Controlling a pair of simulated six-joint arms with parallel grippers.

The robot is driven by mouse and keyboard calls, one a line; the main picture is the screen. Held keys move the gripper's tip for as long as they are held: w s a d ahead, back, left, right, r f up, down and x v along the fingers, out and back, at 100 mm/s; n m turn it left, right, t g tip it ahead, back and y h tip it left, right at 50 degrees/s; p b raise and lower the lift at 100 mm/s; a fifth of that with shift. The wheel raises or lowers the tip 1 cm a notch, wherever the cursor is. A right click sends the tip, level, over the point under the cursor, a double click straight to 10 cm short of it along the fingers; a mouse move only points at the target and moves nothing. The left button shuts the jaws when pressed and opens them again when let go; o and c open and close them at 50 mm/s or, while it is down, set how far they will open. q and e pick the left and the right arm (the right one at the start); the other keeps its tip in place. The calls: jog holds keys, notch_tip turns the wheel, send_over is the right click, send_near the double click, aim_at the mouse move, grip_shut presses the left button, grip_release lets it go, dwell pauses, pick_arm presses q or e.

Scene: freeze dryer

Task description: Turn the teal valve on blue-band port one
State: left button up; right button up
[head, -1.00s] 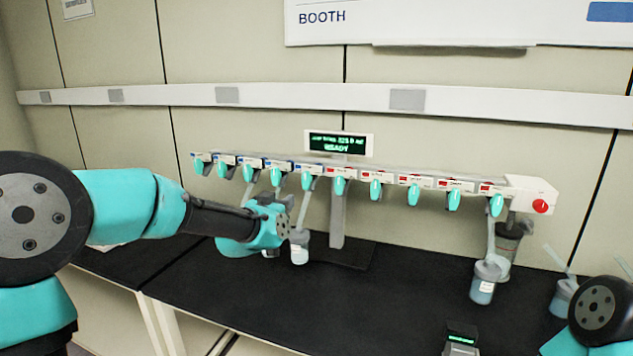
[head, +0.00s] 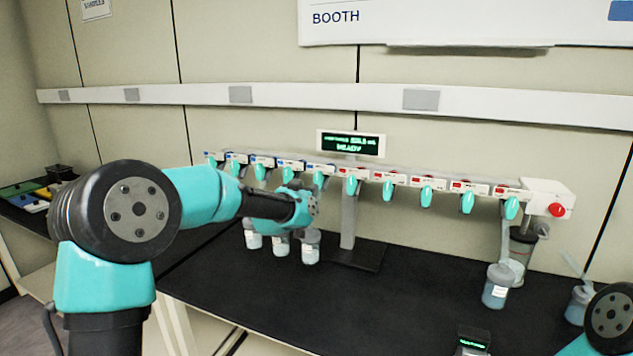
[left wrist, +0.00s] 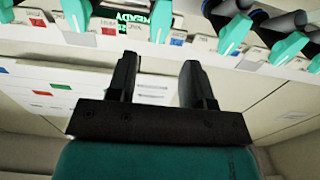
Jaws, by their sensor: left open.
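A white manifold (head: 365,172) carries a row of teal valves, with blue bands on its left ports and red bands on its right ports. My right gripper is out of view.
Several flasks stand or hang around: some below the left ports (head: 310,247), one at the right (head: 497,287). A display reading READY (head: 350,144) sits above the manifold. A red knob (head: 557,210) is at its right end.

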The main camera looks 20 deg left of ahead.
aim_at(317, 180)
pick_arm(q)
jog(key=w, duration=0.5)
jog(key=w+d, duration=0.1)
jog(key=w, duration=0.2)
jog(key=shift+w, duration=0.3)
grip_shut()
